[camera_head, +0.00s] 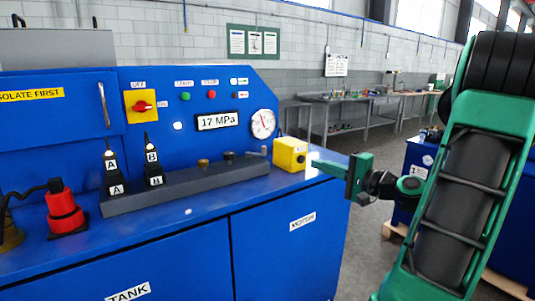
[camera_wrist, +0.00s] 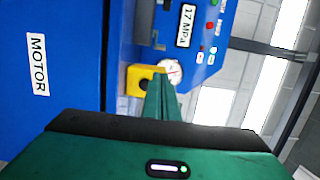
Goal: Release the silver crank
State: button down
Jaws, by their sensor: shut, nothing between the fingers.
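My gripper (camera_head: 314,163) is shut and empty, its fingers pointing left toward a yellow block (camera_head: 291,154) at the right end of the bench top. In the wrist view the shut green fingers (camera_wrist: 159,88) overlap part of the yellow block (camera_wrist: 136,78), which has a dark round hole. I cannot tell whether they touch it. A slim silver handle (camera_head: 104,105) stands on the blue panel at left, far from my gripper.
The blue bench (camera_head: 275,215) carries a grey manifold (camera_head: 190,186) with black plugs marked A and B. A red fitting (camera_head: 65,211) stands at left. A round gauge (camera_head: 262,123) and a yellow switch plate (camera_head: 134,113) are on the panel.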

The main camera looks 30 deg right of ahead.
jog(key=shift+x, duration=9.75)
